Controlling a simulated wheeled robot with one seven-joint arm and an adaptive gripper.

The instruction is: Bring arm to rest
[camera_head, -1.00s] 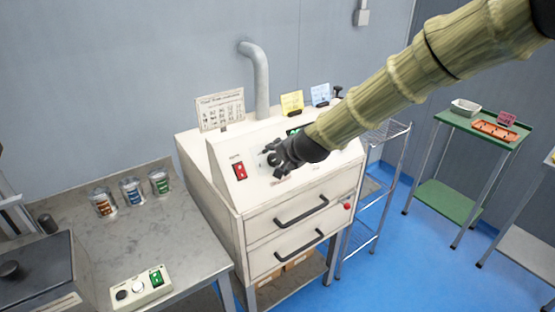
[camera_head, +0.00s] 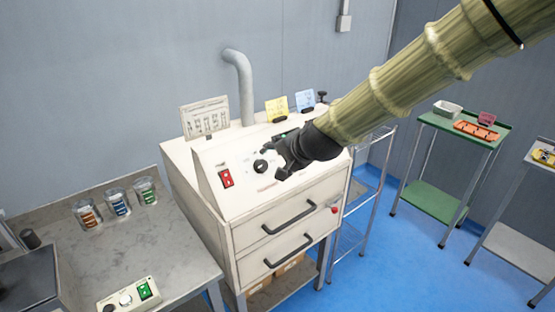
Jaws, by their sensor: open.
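My gripper (camera_head: 275,160) is black, at the end of my arm in its ribbed tan sleeve. It is open, its fingers spread, with nothing seen between them. It is in front of the sloped control panel of the white machine (camera_head: 288,222), just right of a black round knob (camera_head: 261,166). A small gap shows between the fingers and the knob in the picture. A red switch (camera_head: 226,178) is at the panel's left. My wrist covers the panel's right part and most of a dark display with green figures.
A grey bench (camera_head: 175,255) with several jars stands left, with a switch box (camera_head: 130,297) in front. A wire rack (camera_head: 362,215) stands right of the machine. A green cart (camera_head: 445,125) is farther right. Blue floor (camera_head: 415,270) is clear in front.

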